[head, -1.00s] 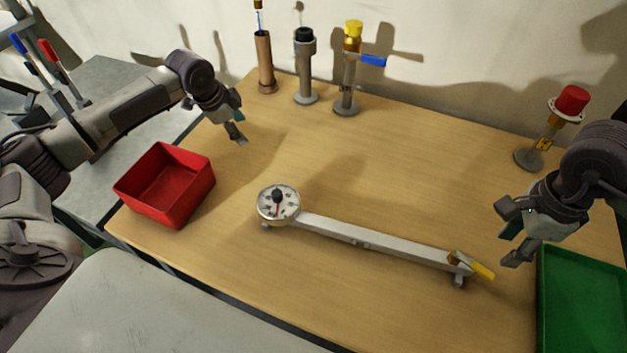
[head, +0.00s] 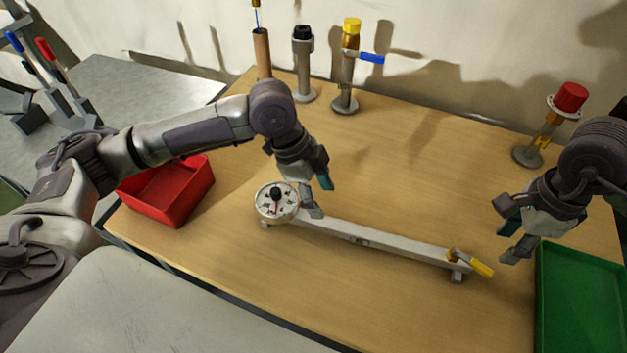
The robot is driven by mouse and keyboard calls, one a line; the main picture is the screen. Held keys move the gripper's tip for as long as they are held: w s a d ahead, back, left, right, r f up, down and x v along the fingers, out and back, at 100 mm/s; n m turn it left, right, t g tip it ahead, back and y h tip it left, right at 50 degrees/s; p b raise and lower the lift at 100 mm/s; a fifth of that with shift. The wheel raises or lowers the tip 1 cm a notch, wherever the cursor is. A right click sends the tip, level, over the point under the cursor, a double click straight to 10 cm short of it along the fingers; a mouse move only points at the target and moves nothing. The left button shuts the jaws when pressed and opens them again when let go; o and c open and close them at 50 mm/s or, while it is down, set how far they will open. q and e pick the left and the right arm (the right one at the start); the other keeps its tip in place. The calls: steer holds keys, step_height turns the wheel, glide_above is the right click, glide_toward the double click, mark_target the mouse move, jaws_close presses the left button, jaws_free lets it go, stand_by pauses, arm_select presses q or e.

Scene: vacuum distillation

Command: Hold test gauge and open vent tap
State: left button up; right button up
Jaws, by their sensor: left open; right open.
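The test gauge (head: 277,201) is a round white dial with a black knob at the left end of a grey metal bar (head: 385,240) on the wooden table. The vent tap (head: 470,262), with a yellow handle, is at the bar's right end. My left gripper (head: 318,198) is open, close to the right of the gauge and over the bar's left end; I cannot tell whether it touches. My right gripper (head: 507,240) is open and empty above the table, up and to the right of the vent tap.
A red bin (head: 172,197) stands at the left, partly behind my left arm. A green tray (head: 585,300) lies at the right front. Posts stand along the back: a brown tube (head: 262,55), a black-capped one (head: 304,65), one with a blue lever (head: 350,65), and a red-capped one (head: 545,130).

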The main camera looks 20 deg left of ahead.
mark_target(336, 223)
arm_select(q)
steer(key=x, duration=0.9)
steer(key=shift+d+f, duration=0.1)
steer(key=shift+f, duration=0.3)
jaws_close()
steer(key=c, duration=0.7)
jaws_free()
steer(key=shift+c, duration=0.2)
jaws_close()
arm_select(e)
jaws_close()
steer(key=w+d+n+g+y, duration=0.1)
steer(key=w+d+n+g, duration=0.2)
steer(key=w+n, duration=0.7)
steer(key=shift+w+d+f+n+g, duration=0.25)
steer(key=shift+n+g, duration=0.35)
steer(key=shift+n, duration=0.7)
